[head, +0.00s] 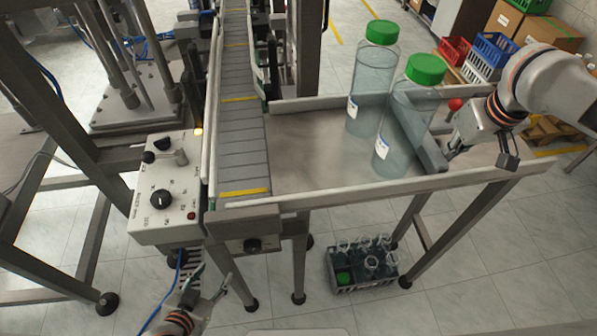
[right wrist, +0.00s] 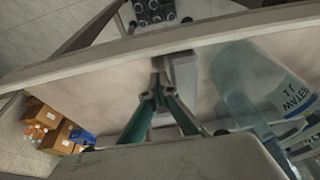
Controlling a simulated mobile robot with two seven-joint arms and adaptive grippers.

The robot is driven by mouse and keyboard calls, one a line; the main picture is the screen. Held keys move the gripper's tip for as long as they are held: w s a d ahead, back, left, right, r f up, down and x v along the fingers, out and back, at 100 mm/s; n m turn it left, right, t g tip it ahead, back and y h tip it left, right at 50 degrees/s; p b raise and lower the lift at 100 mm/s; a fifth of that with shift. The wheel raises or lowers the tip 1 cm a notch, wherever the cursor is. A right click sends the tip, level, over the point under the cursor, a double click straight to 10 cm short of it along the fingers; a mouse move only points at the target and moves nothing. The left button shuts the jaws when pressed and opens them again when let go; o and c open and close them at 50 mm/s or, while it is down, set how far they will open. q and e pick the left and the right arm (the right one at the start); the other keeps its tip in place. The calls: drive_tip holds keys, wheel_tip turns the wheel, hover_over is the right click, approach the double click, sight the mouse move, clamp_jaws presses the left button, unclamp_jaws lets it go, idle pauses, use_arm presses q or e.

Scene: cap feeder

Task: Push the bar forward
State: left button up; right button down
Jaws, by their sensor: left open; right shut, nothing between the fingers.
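The grey bar (head: 430,154) lies across the right part of the metal table, just right of two large clear bottles. The front bottle (head: 395,140) and the rear bottle (head: 368,95) both have green caps and stand upright. My right gripper (head: 449,152) is shut and empty at the right side of the bar, near its front end. In the right wrist view, the closed fingertips (right wrist: 158,92) are close beside the bar (right wrist: 186,80); I cannot tell if they touch. My left gripper (head: 208,276) is open and empty, low in front of the conveyor.
The conveyor (head: 243,150) runs along the table's left side. A control box (head: 165,200) with knobs stands left of it. Raised rails (head: 330,193) edge the table. A crate of small bottles (head: 345,287) sits on the floor below. The table between conveyor and bottles is clear.

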drive_tip(key=s+a, duration=0.1)
drive_tip(key=a, duration=1)
drive_tip(key=s+a, duration=0.2)
drive_tip(key=a, duration=0.9)
drive_tip(key=s+a, duration=0.1)
drive_tip(key=a, duration=1)
drive_tip(key=shift+s+a, duration=0.35)
drive_tip(key=shift+s, duration=0.05)
wheel_tip(320, 180, up, 10)
drive_tip(key=d, duration=0.2)
drive_tip(key=shift+w, duration=0.15)
